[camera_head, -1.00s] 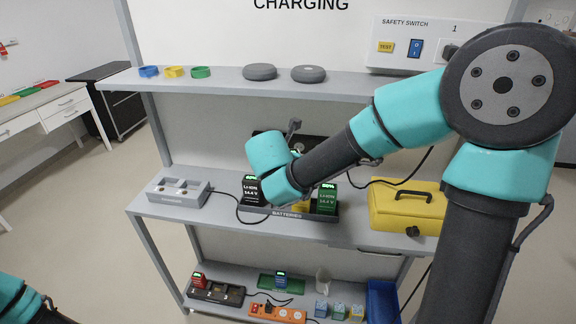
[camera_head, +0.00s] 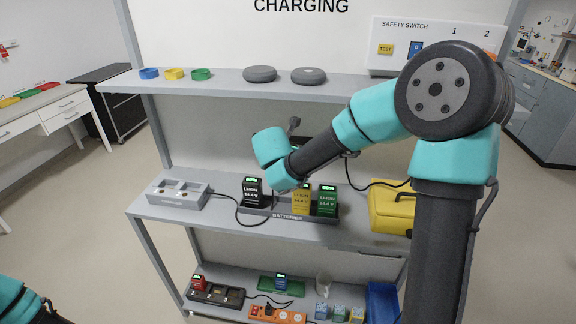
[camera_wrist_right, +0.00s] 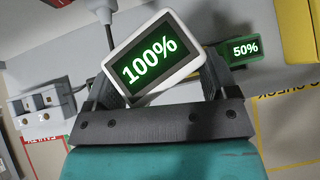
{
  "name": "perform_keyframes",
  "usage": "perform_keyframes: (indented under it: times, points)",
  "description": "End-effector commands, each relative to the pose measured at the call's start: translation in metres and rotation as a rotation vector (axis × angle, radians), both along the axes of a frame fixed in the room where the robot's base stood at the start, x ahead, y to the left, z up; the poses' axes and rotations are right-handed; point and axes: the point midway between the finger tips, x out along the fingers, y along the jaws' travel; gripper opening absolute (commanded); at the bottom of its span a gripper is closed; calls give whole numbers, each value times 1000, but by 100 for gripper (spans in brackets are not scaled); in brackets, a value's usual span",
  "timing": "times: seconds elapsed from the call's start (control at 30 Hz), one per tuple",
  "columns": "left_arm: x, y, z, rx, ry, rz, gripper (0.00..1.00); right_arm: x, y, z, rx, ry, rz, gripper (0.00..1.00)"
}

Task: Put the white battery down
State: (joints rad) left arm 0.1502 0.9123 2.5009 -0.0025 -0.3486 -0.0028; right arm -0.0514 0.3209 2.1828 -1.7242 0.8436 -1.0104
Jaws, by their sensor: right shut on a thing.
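The white battery (camera_wrist_right: 152,58) is between the fingers of my right gripper (camera_wrist_right: 160,84) in the right wrist view. Its display reads 100% and it looks tilted there. In the head view my right arm hides the gripper and the white battery, above the back of the middle shelf. I cannot tell whether the battery touches anything below. The battery tray (camera_head: 257,211) on the middle shelf holds a black battery (camera_head: 252,190), a yellow battery (camera_head: 301,201) and a green battery (camera_head: 326,201). My left gripper is out of view; only part of my left arm shows.
A grey charger (camera_head: 178,193) with a black cable stands left of the tray. A yellow toolbox (camera_head: 388,212) stands to the right. The upper shelf (camera_head: 228,88) holds coloured rings and grey discs. The lower shelf holds a red battery (camera_head: 198,282) and a blue battery (camera_head: 281,282).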

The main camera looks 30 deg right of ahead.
Motion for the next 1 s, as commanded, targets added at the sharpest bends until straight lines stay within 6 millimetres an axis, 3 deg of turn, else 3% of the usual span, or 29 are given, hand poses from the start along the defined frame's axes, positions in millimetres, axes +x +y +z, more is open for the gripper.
perform_keyframes:
  times: [0.13,0.53,0.57,0.77,1.0]
  points:
    - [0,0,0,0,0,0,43,0,0,-15,-1,-1,0,31]
    - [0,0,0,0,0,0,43,0,0,-18,-1,-1,0,31]
    - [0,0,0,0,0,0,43,0,0,-19,-1,-1,0,81]
    - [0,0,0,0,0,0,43,0,0,-19,0,-1,-1,100]
    - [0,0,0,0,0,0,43,0,0,-18,0,-1,-1,100]
